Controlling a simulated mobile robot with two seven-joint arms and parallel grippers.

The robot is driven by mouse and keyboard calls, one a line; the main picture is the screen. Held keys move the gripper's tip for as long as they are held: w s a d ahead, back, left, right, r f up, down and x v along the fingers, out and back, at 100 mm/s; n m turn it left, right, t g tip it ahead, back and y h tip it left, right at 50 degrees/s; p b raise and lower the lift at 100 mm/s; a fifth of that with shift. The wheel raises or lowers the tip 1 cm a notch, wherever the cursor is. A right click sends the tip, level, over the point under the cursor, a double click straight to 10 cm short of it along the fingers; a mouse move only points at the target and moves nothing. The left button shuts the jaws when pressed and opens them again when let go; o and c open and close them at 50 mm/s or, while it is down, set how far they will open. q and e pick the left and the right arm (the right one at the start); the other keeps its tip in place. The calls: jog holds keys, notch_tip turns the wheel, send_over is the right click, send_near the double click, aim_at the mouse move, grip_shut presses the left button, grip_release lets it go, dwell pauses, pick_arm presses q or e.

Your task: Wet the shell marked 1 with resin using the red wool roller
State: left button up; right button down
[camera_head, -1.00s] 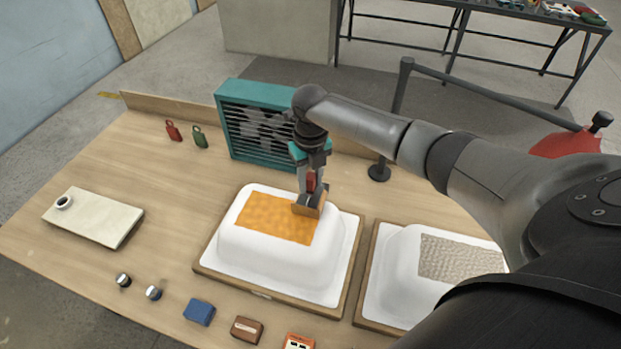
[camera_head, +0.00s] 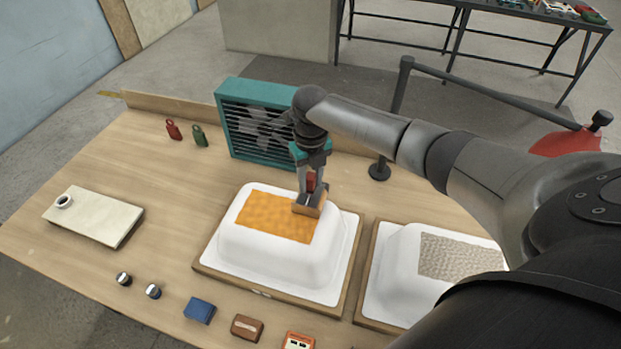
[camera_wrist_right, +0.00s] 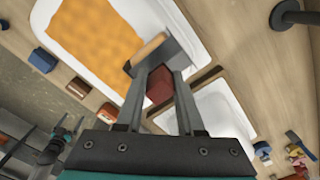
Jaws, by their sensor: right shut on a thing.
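My right gripper (camera_head: 311,178) is shut on the red handle (camera_wrist_right: 160,84) of a tool. The tool has a grey plate and a tan, wood-coloured end (camera_head: 309,206); I see no red wool on it. The tan end is at the right edge of the orange patch on the left white shell (camera_head: 270,258); whether it touches cannot be told. The orange patch (camera_head: 270,217) covers the top of this shell. The right shell (camera_head: 398,262) has a grey woven patch (camera_head: 460,258). No number is readable on either shell.
A teal fan (camera_head: 262,122) stands behind the left shell. A pale slab (camera_head: 100,217) lies at left. Blue (camera_head: 199,310), brown (camera_head: 247,327) and orange (camera_head: 299,341) items line the front.

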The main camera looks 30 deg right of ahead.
jog(key=shift+s, duration=0.1)
jog(key=shift+s+d+p, duration=0.6)
jog(key=shift+s+p, duration=0.15)
jog(key=shift+p, duration=0.1)
jog(key=shift+s+d+f+p, duration=0.1)
jog(key=shift+s+d+p, duration=0.5)
jog(key=shift+s+d, duration=0.15)
notch_tip(320, 180, up, 6)
jog(key=p, duration=0.2)
dwell(0.5)
